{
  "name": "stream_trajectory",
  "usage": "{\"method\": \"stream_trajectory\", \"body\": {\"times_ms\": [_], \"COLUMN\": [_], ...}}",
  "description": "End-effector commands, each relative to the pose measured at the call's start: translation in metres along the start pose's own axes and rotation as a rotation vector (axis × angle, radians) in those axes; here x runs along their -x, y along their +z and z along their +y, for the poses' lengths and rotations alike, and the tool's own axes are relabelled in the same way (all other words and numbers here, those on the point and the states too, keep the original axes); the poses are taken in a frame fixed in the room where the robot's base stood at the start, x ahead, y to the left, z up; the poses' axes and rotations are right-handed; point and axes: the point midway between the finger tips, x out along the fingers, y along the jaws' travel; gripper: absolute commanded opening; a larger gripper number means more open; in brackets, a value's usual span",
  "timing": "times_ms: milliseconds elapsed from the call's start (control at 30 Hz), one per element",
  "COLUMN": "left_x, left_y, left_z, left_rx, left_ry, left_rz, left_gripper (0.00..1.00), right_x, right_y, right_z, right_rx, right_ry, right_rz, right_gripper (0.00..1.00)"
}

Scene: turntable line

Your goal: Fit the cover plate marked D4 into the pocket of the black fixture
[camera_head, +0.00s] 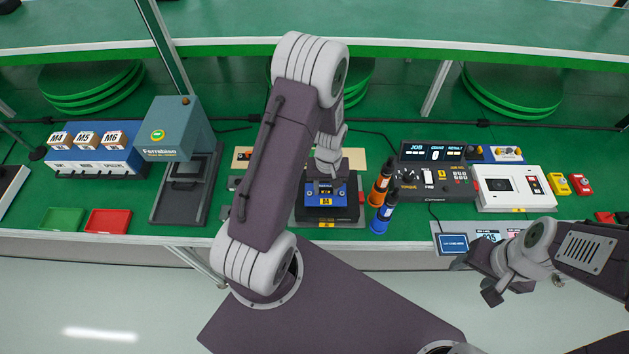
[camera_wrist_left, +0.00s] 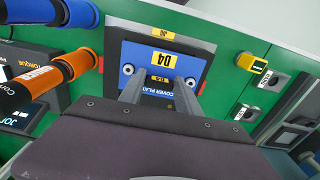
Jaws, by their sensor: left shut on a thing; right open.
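The blue cover plate (camera_head: 337,205) bears a yellow label that reads D4 in the left wrist view (camera_wrist_left: 148,59). It lies over the black fixture (camera_head: 320,219), whose dark rim shows around it in the left wrist view (camera_wrist_left: 114,34). I cannot tell whether the plate is fully seated in the pocket or slightly above it. My left gripper (camera_head: 327,180) is shut on the cover plate; its two fingers (camera_wrist_left: 158,90) hide part of it. My right gripper (camera_head: 474,281) is open and empty in front of the bench at the right.
Orange (camera_head: 379,188) and blue (camera_head: 384,214) screwdrivers stand close right of the fixture. A torque controller (camera_head: 430,181) and white unit (camera_head: 513,188) are farther right. A grey press (camera_head: 176,150), green tray (camera_head: 63,219) and red tray (camera_head: 108,221) are left.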

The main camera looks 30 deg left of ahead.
Motion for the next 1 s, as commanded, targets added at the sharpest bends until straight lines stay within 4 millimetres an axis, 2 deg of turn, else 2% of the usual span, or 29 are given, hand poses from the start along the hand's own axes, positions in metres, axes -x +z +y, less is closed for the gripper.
{"method": "stream_trajectory", "body": {"times_ms": [267, 633, 1000], "left_x": [-0.004, -0.035, -0.035], "left_y": [0.001, 0.001, 0.001], "left_z": [0.003, 0.003, 0.003], "left_rx": [-0.011, -0.011, -0.011], "left_ry": [0.0, 0.0, 0.0], "left_rz": [0.001, 0.001, 0.001], "left_gripper": [0.0, 0.0, 0.0], "right_x": [-0.004, -0.033, -0.033], "right_y": [0.0, 0.003, 0.003], "right_z": [0.0, 0.001, 0.001], "right_rx": [0.0, 0.0, 0.0], "right_ry": [0.0, 0.0, 0.0], "right_rz": [0.0, 0.0, 0.0], "right_gripper": [0.57, 0.57, 0.57]}}
